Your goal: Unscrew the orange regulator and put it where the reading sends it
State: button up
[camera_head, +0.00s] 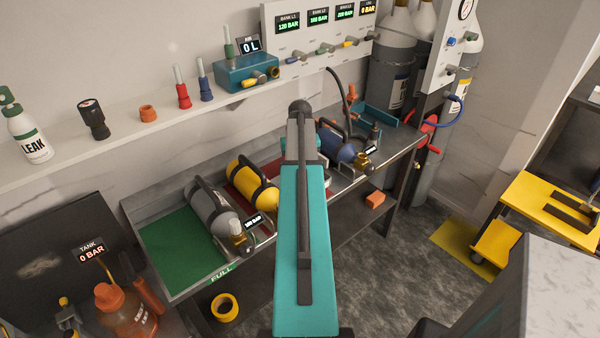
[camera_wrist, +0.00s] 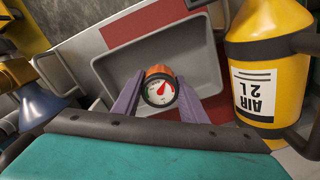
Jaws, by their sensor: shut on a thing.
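In the wrist view the orange regulator (camera_wrist: 159,71) sits between the two purple fingers of my gripper (camera_wrist: 160,100), which are shut on it. Its round white gauge faces the camera; red marking shows on the dial, but the numbers are too small to read. No cylinder shows attached to it. Behind it is a grey tray (camera_wrist: 92,70) on a red surface; I cannot tell whether the regulator touches the tray. In the head view my teal arm hides the gripper and the regulator.
A grey cylinder (camera_head: 210,207) lies by the green FULL mat (camera_head: 175,250). A blue cylinder (camera_head: 338,146) lies right of my arm. The green mat's left part is clear.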

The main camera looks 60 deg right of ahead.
jog(key=shift+f, duration=0.35)
jog(key=o, duration=1.3)
jog(key=shift+o, duration=0.2)
notch_tip(320, 180, up, 14)
jog(key=b, duration=0.3)
jog(key=shift+f, duration=0.1)
dwell(0.7)
